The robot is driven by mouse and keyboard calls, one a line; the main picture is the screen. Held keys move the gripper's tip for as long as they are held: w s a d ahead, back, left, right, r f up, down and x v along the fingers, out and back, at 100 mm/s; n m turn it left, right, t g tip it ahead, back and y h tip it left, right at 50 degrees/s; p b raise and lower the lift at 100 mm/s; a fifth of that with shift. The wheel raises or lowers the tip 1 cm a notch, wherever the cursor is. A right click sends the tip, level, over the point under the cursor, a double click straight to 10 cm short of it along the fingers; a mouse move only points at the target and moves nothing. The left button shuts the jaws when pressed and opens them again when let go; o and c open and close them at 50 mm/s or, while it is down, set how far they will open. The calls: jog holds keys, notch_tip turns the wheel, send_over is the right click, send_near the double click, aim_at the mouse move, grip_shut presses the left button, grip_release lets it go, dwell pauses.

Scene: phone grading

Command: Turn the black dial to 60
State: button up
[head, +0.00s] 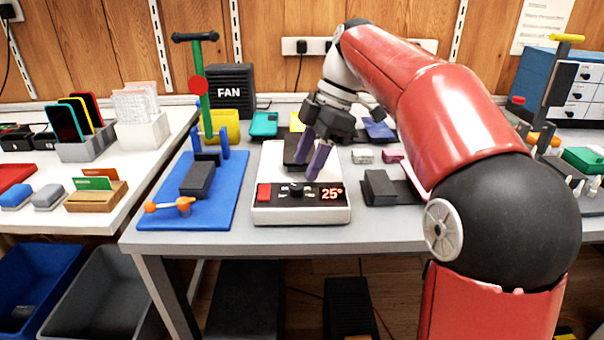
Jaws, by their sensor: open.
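The black dial (296,191) is on the dark front panel of a white heating device (262,211), on the grey table. The panel's red display (332,194) reads 25°. A red button (264,191) is at the panel's left end. My gripper (308,168) reaches down over the device from behind, with its two purple fingers apart and nothing between them. The fingertips are just above and behind the panel, close to the dial. I cannot tell whether they touch anything. The dial's marks are too small to read.
A blue mat (222,212) with a clamp stand is left of the device. A dark block (379,187) lies to its right. Behind are a black FAN box (231,92) and a teal phone (264,123). Bare table (385,233) shows at the front right.

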jog(key=v, duration=0.3)
jog(key=shift+r, duration=0.15)
jog(key=s+m, duration=0.1)
jog(key=m, duration=0.1)
jog(key=s+d+f+m+t, duration=0.1)
jog(key=s, duration=0.1)
jog(key=s+m+h, duration=0.1)
jog(key=s+m, duration=0.1)
jog(key=shift+s+d+f+m+t, duration=0.15)
jog(key=shift+d+f+m+t, duration=0.15)
jog(key=shift+d+f+t, duration=0.1)
jog(key=s+d+f+m+t+h, duration=0.1)
jog(key=s+d+f+m+t, duration=0.1)
jog(key=s+d+f+m, duration=0.2)
jog(key=s+d+f+m+t+h, duration=0.2)
jog(key=s+d+f+m+t, duration=0.1)
jog(key=s+f+m, duration=0.8)
jog(key=shift+s+d+f+m, duration=0.3)
jog(key=shift+s+d, duration=0.25)
jog(key=shift+s, duration=0.2)
